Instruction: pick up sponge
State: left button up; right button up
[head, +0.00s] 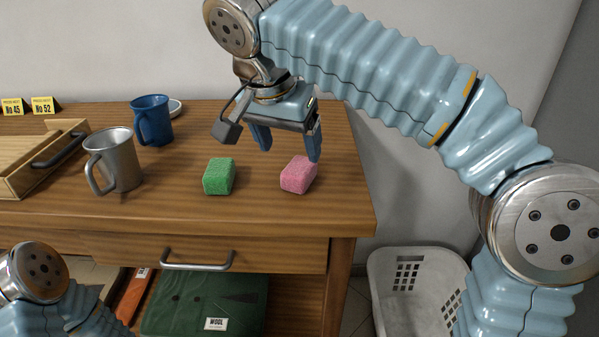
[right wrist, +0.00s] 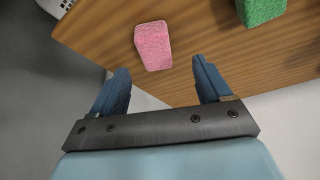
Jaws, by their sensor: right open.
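A pink sponge (head: 298,175) lies on the wooden table near its right end. A green sponge (head: 219,176) lies to its left. My right gripper (head: 288,150) is open and empty above the table, over and behind the pink sponge. In the right wrist view, the pink sponge (right wrist: 153,46) lies beyond the gap between the open fingers (right wrist: 162,85), apart from them. The green sponge (right wrist: 261,8) is at the top right there, partly cut off. Of my left arm, only a part shows at the bottom left of the head view; its gripper is not visible.
A metal mug (head: 117,160), a blue mug (head: 152,120) and a wooden tray (head: 40,160) stand on the table's left half. A white laundry basket (head: 415,290) is on the floor at right. A drawer (head: 200,253) and a green folded item (head: 205,300) are below.

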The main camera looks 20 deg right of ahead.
aim_at(299, 165)
jog(key=shift+x, duration=0.85)
jog(key=x, duration=0.5)
jog(key=shift+d, duration=0.35)
jog(key=shift+c, duration=0.3)
